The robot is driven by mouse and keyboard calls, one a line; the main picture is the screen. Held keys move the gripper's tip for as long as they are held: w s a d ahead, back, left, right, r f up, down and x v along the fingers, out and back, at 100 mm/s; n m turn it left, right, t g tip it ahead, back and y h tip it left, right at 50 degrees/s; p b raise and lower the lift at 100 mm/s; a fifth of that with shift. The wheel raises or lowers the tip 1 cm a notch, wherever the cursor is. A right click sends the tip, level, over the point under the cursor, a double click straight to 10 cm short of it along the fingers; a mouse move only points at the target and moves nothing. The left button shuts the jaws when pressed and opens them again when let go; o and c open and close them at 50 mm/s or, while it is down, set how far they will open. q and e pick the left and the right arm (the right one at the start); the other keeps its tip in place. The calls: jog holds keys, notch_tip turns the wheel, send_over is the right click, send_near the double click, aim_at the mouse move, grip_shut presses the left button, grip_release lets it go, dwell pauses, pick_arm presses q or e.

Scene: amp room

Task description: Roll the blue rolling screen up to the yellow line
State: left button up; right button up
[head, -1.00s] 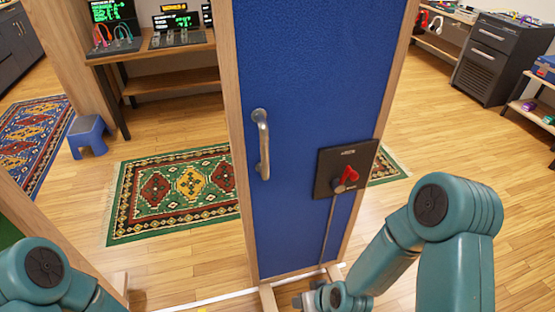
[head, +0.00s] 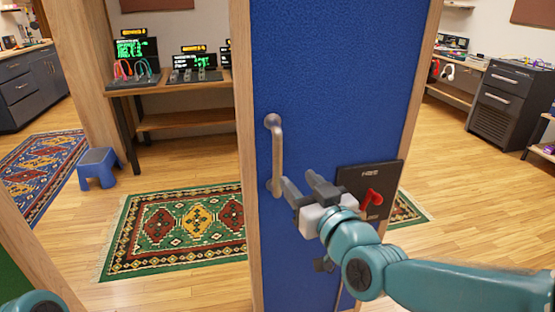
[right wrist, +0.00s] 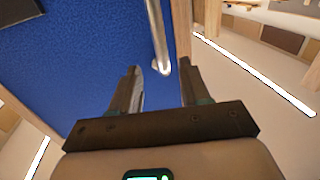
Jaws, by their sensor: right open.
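The blue rolling screen (head: 330,75) stands upright in a wooden frame in the middle of the head view. Its metal handle (head: 277,150) is a vertical bar on the blue face. A dark plate with a red lever (head: 372,197) is at its lower right. My right gripper (head: 300,182) is open, just right of the handle's lower end. In the right wrist view the handle's end (right wrist: 162,66) shows between and beyond the open fingers (right wrist: 160,72); contact cannot be told. My left gripper is out of view. I see no yellow line now.
A green patterned rug (head: 180,230) lies behind the screen, with a blue step stool (head: 97,168) to its left. A wooden bench (head: 185,122) with electronics stands at the back. A dark cabinet (head: 500,105) stands at right. Wood floor is open at right.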

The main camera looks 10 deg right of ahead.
aim_at(279, 160)
jog(key=p+x, duration=0.1)
jog(key=x, duration=1)
jog(key=shift+w+f, duration=0.1)
jog(key=shift+c, duration=0.3)
grip_shut()
